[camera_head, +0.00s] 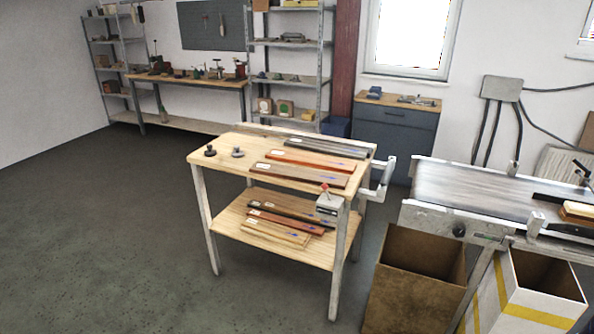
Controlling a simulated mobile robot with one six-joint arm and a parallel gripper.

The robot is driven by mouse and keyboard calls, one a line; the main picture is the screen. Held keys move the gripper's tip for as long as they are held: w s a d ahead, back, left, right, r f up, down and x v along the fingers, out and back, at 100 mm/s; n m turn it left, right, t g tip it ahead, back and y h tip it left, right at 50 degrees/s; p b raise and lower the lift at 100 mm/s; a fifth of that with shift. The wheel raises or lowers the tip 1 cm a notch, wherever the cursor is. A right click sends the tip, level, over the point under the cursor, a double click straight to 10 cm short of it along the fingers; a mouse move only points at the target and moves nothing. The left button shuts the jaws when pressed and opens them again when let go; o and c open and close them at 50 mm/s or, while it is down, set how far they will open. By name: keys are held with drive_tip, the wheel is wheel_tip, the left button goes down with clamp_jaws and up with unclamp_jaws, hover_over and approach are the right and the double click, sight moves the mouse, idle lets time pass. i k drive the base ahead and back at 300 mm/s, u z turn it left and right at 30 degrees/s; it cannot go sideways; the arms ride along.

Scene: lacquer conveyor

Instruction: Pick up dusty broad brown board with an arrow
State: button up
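A broad brown board (300,176) lies flat at the front of the wooden cart's top (229,162). It has a white label at its left end and a small blue mark, perhaps an arrow, near its right end. Dust cannot be made out at this size. Behind it lie an orange-red board (312,160) and a dark grey board (326,146). The lower shelf (232,219) holds several narrower boards, among them a light brown one (276,234), a reddish one (286,223) and a dark one (290,210). My gripper is not in view.
Two dark knobs (238,153) stand on the cart's top left. A small device with a red knob (327,203) is at the cart's front right corner. A conveyor (470,185), a brown bin (416,285) and a striped bin (530,305) stand right. The floor at left is clear.

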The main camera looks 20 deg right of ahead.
sight(276, 170)
drive_tip(key=u, duration=0.05)
drive_tip(key=i, duration=1.05)
drive_tip(key=u, duration=0.4)
